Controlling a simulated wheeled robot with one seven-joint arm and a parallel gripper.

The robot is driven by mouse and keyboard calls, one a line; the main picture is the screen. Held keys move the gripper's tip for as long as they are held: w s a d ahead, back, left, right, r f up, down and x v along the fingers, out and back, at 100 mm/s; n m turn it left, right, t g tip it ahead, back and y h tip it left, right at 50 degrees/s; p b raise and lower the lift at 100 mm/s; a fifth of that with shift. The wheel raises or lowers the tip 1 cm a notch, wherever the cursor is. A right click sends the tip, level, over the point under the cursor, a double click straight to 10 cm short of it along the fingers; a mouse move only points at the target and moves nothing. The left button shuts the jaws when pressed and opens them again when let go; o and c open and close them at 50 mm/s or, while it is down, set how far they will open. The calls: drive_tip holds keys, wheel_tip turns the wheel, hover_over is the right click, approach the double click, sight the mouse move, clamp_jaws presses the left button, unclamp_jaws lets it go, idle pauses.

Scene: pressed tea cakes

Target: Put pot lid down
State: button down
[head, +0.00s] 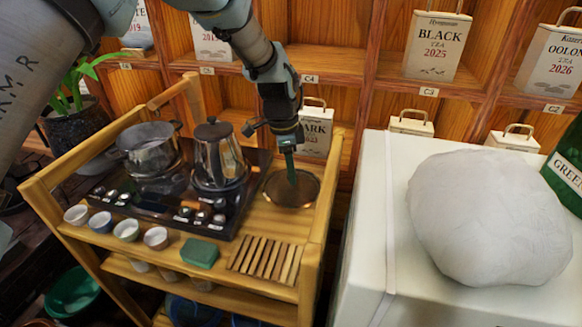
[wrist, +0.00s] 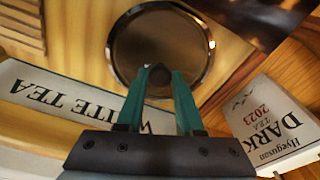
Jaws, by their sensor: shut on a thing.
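The pot lid (head: 278,193) is a round dark disc with a metal rim. It is at the right end of the wooden tea cart, and it also shows in the wrist view (wrist: 138,45). My gripper (head: 290,172) points down over it, with green fingers closed on its dark knob, as the wrist view (wrist: 158,74) shows. The lid looks flat and at or just above the cart top; I cannot tell if it touches. The steel pot (head: 148,158) stands uncovered on the left of the dark stove panel.
A steel kettle (head: 216,150) stands close left of the lid. Cups (head: 126,229), a green block (head: 200,252) and a slatted rack (head: 265,259) line the cart's front. The cart's right rail (head: 322,215) is close to the lid. A DARK tea bag (head: 316,130) stands behind.

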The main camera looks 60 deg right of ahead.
sight(285, 183)
drive_tip(key=shift+f, duration=0.1)
drive_tip(key=c, duration=0.5)
unclamp_jaws()
drive_tip(key=shift+c, duration=0.2)
wheel_tip(285, 183, up, 12)
drive_tip(key=w+b, duration=0.1)
drive_tip(key=b, duration=0.1)
drive_tip(key=shift+a, duration=0.45)
